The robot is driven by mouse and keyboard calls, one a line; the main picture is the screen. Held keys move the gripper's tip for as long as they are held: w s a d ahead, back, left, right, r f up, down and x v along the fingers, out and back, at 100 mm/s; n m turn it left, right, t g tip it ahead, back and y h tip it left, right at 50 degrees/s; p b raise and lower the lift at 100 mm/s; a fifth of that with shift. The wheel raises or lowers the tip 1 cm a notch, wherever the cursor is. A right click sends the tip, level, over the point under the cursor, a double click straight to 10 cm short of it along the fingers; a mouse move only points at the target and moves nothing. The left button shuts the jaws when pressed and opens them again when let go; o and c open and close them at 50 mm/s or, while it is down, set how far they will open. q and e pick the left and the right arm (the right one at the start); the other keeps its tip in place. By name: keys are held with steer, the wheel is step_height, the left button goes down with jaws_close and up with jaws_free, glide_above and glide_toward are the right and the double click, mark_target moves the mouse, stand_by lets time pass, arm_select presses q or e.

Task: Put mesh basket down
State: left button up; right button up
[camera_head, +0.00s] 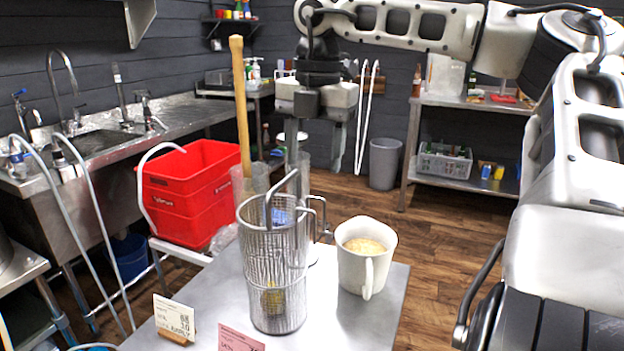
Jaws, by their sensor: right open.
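The mesh basket (258,268) is a tall metal wire cylinder with an upright hooked handle. It stands upright on the steel table (219,295) in the foreground. Something yellowish shows through its mesh low down. My right gripper (313,150) points down from above, behind and above the basket in the picture. Its two fingers are apart, with nothing seen held between them. The fingers appear clear of the basket's handle, though the exact depth gap is hard to tell. My left gripper is out of view.
A white jug (353,271) with pale contents stands right of the basket. A clear cylinder with a wooden paddle (241,110) stands behind it. Red crates (187,205) and a sink counter (185,113) are left. The floor at right is clear.

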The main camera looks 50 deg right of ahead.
steer(key=shift+r, duration=1.25)
